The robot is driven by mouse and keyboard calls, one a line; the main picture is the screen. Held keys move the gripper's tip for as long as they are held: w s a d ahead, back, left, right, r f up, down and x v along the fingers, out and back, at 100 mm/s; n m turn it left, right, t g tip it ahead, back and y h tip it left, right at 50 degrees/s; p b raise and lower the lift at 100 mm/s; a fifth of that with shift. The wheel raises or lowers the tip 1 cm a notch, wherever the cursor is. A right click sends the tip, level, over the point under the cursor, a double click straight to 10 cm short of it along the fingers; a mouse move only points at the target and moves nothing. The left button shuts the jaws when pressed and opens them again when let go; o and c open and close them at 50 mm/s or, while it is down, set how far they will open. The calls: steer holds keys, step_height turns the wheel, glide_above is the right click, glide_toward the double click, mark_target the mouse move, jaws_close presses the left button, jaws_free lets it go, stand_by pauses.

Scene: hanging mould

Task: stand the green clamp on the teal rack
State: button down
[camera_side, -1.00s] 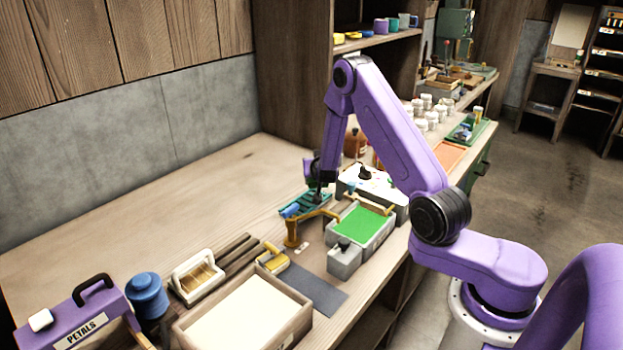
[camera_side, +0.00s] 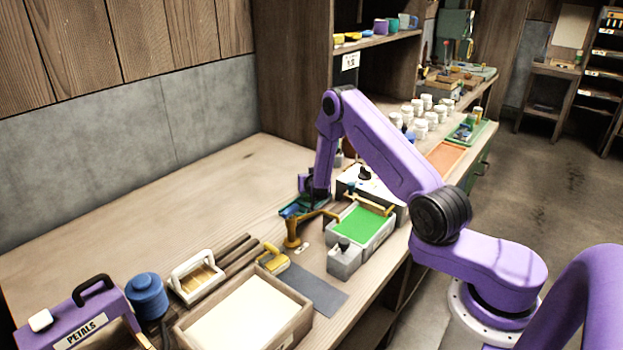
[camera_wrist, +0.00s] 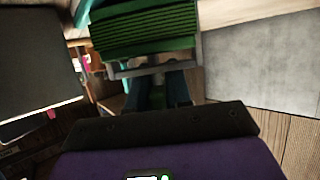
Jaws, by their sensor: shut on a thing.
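Contact with the rack is not visible.
A yellow-brown stand (camera_side: 292,233) with an arm is close in front of the rack. The tray with a green surface (camera_side: 360,226) and a grey block (camera_side: 344,260) are to the right. A wooden box (camera_side: 243,315) is in front. The bench at the back left is clear.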

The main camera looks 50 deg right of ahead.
steer(key=shift+f, duration=0.1)
steer(key=c, duration=1)
jaws_free()
steer(key=shift+c, duration=0.2)
steer(key=shift+s+a, duration=0.15)
steer(key=shift+v, duration=1.2)
step_height(320, 180, up, 7)
steer(key=shift+r, duration=0.2)
steer(key=shift+a, duration=0.1)
